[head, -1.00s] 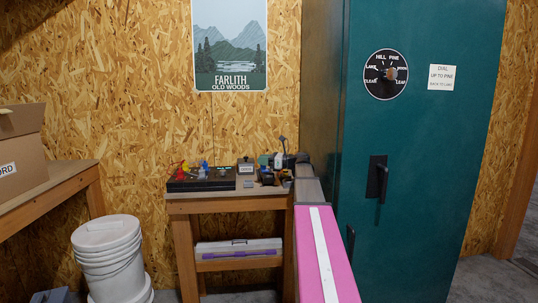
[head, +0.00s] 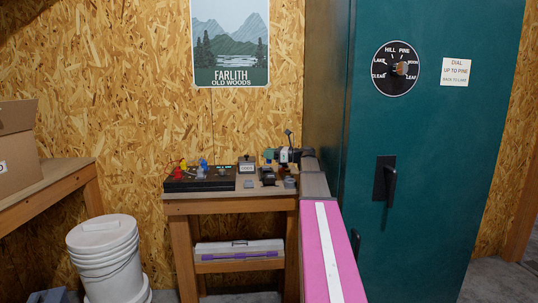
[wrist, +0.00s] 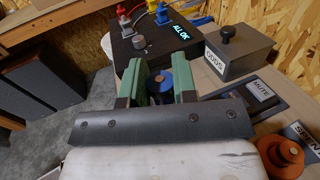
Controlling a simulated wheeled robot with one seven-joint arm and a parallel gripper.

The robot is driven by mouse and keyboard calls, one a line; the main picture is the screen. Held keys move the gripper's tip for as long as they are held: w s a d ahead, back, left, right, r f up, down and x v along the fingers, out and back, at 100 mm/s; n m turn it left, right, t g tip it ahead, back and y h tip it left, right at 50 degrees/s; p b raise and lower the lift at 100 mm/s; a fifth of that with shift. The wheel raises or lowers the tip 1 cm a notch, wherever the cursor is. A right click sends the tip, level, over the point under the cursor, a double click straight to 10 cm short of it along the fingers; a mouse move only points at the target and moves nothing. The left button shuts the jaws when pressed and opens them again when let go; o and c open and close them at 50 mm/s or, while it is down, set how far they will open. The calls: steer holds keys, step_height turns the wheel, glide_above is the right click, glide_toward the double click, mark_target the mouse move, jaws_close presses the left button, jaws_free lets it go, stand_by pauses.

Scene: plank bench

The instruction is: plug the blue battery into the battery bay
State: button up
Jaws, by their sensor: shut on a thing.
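My gripper (wrist: 158,82) has green finger pads. In the wrist view it is shut on the blue battery (wrist: 154,77), a small blue cylinder with a dark top, partly hidden by the pads. In the head view my gripper (head: 269,156) is small, above the right end of the plank bench (head: 230,208), and the battery cannot be made out. A black unit (wrist: 165,42) with a lit "ALL OK" display and red, yellow and blue plugs stands beyond the gripper. I cannot tell which opening is the battery bay.
A grey box (wrist: 239,50) with a dark knob stands right of the black unit. An orange cylinder (wrist: 281,156) sits by a "SPENT" label at lower right, near a "MUTE" label. A teal cabinet (head: 430,170) rises right of the bench. A white bucket (head: 104,255) stands at left.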

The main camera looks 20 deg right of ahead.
steer(key=shift+f, duration=2.7)
steer(key=shift+f, duration=0.65)
steer(key=shift+r, duration=0.35)
steer(key=shift+f, duration=0.35)
stand_by(1.5)
steer(key=shift+r, duration=0.35)
steer(key=shift+f, duration=0.45)
stand_by(1.7)
